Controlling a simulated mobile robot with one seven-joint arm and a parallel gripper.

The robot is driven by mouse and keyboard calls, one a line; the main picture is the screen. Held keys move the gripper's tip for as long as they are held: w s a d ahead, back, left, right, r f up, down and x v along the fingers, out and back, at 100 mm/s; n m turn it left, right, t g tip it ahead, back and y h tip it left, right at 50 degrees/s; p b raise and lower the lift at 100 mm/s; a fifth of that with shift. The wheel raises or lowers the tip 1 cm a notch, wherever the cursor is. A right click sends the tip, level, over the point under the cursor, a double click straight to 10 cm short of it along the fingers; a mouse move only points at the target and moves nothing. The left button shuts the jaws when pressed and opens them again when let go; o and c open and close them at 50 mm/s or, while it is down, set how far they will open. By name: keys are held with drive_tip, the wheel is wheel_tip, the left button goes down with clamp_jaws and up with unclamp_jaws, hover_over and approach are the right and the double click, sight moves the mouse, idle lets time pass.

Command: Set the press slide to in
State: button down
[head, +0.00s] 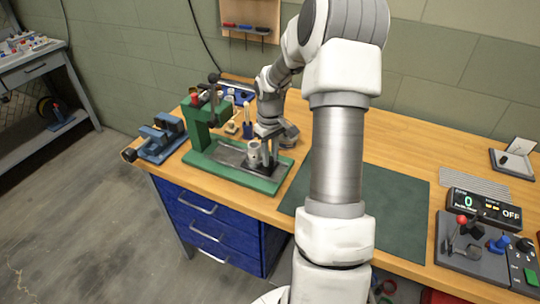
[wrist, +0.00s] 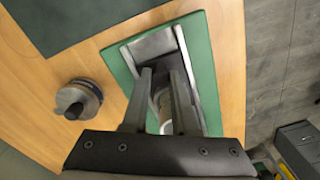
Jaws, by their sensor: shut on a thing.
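The green press (head: 200,125) stands on the left part of the workbench, with a long green base. The grey press slide (head: 232,155) lies along that base, and its metal end shows in the wrist view (wrist: 155,45). A pale metal cup (head: 254,153) stands at the slide's right part, partly seen behind the fingers in the wrist view. My gripper (head: 270,148) reaches down at the slide's right end, beside the cup. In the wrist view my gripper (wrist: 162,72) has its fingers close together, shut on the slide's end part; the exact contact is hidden.
A blue vise (head: 160,138) stands left of the press. A dark round knobbed object (wrist: 77,100) is beside the base in the wrist view. A dark green mat (head: 390,205) lies right of the press, with a control box (head: 470,240) farther right. My arm hides part of the mat.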

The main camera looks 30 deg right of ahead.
sight(246, 158)
idle(0.8)
drive_tip(key=w+a, duration=0.1)
drive_tip(key=w, duration=0.1)
drive_tip(key=w+a, duration=0.3)
drive_tip(key=w, duration=0.2)
drive_tip(key=shift+w+a, duration=0.1)
drive_tip(key=shift+a, duration=0.05)
drive_tip(key=c, duration=0.7)
unclamp_jaws()
wheel_tip(246, 158, up, 18)
drive_tip(key=shift+f+p, duration=0.25)
drive_tip(key=shift+p, duration=0.45)
